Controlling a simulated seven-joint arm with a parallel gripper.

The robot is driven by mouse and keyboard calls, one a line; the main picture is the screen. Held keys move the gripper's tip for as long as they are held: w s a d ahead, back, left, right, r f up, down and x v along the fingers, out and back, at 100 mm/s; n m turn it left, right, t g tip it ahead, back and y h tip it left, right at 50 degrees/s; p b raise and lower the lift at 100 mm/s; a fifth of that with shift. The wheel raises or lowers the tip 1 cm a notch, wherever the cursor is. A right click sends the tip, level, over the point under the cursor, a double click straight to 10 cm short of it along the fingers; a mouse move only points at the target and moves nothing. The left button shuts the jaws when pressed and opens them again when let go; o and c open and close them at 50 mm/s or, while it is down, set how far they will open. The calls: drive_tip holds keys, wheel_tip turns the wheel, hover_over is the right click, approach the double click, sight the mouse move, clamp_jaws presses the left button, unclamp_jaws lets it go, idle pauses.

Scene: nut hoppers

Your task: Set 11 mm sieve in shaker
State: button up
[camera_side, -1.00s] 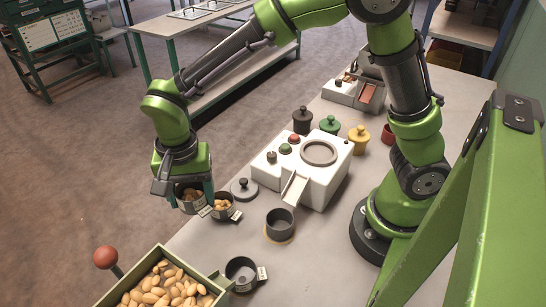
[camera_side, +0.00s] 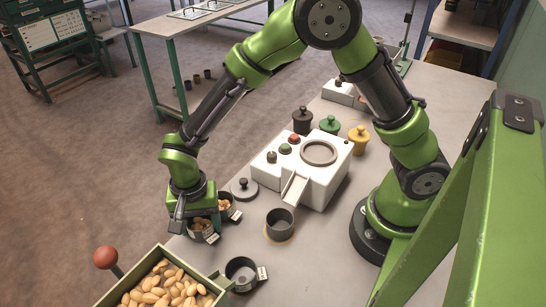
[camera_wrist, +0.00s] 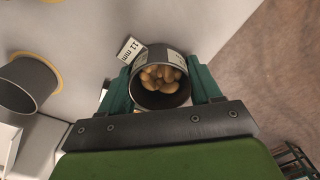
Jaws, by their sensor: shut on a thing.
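My gripper (camera_side: 198,222) is shut on a dark grey cup-shaped sieve (camera_side: 203,237) with tan nuts in it. In the wrist view the sieve (camera_wrist: 158,101) sits between my two teal fingers, with its open top and the nuts facing the camera. Its white tag (camera_wrist: 131,50) reads 11 mm. The shaker (camera_side: 325,185) is a white machine with a round grey ring seat (camera_side: 320,153) on top, and stands to the right of and behind my gripper. The seat looks empty. Whether the sieve touches the table is hard to tell.
Another tagged cup with nuts (camera_side: 228,205) stands just behind the held sieve. An empty dark cup (camera_side: 281,222) stands on a tan ring, and a tagged cup (camera_side: 241,270) stands in front. A grey lid (camera_side: 244,188) lies left of the shaker. A nut hopper (camera_side: 215,290) fills the near left.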

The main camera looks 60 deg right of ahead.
drive_tip(key=shift+f, duration=0.2)
drive_tip(key=o, duration=1.1)
wheel_tip(320, 180, up, 16)
drive_tip(key=r, duration=0.1)
drive_tip(key=s+d+r+n+t+y, duration=0.1)
drive_tip(key=s+d+r, duration=0.1)
drive_tip(key=d, duration=0.3)
drive_tip(key=s+d+r+n+t+y, duration=0.1)
drive_tip(key=s+d+r+t, duration=0.1)
drive_tip(key=d+r, duration=0.2)
drive_tip(key=shift+s+d+r+n, duration=0.2)
drive_tip(key=shift+d+n, duration=0.1)
drive_tip(key=shift+d, duration=0.45)
drive_tip(key=shift+o, duration=0.2)
drive_tip(key=s+d+n+t, duration=0.3)
drive_tip(key=s+d+t, duration=0.1)
drive_tip(key=s+d, duration=0.3)
drive_tip(key=shift+d+r, duration=0.25)
drive_tip(key=shift+r, duration=0.1)
